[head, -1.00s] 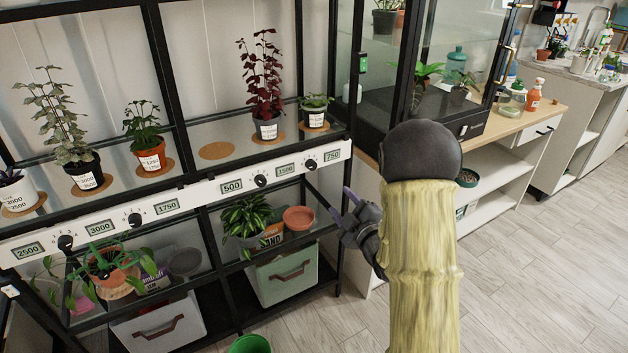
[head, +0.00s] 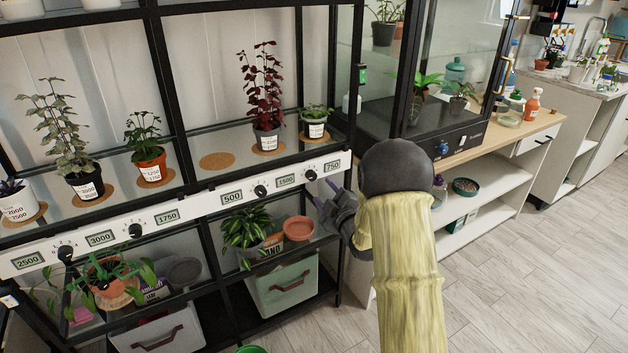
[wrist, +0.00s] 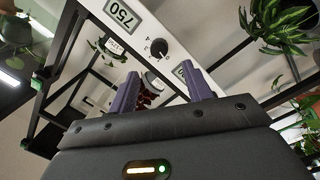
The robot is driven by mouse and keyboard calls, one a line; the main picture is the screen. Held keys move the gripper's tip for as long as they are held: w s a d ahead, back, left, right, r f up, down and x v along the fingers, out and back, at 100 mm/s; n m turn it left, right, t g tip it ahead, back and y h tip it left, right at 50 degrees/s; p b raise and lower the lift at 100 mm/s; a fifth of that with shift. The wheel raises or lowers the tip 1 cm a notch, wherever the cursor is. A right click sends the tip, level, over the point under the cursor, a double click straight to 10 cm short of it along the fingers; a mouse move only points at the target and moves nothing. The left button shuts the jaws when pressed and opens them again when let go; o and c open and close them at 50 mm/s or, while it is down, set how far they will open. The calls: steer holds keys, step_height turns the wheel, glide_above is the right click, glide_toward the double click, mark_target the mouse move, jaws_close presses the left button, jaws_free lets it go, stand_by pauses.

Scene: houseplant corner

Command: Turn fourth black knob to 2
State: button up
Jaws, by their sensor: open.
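The fourth black knob (head: 310,175) is the rightmost on the white rail (head: 205,202), between the 1500 and 750 labels. In the wrist view this knob (wrist: 159,47) shows beside the 750 label, ahead of the fingertips, with small dial marks too blurred to read. My gripper (head: 328,197) is just below and right of the knob in the head view. Its purple fingers (wrist: 161,76) are apart in the wrist view, with nothing held between them. They do not visibly touch the knob.
Three other black knobs, including the third (head: 260,191), sit farther left on the rail. Potted plants such as the red-leaved one (head: 266,138) stand on the shelf above. A glass cabinet (head: 440,135) stands at right.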

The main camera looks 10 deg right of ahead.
mark_target(312, 178)
steer(key=x, duration=0.7)
steer(key=shift+w+a, duration=0.1)
steer(key=shift+w, duration=0.3)
steer(key=shift+c, duration=0.4)
steer(key=c, duration=0.9)
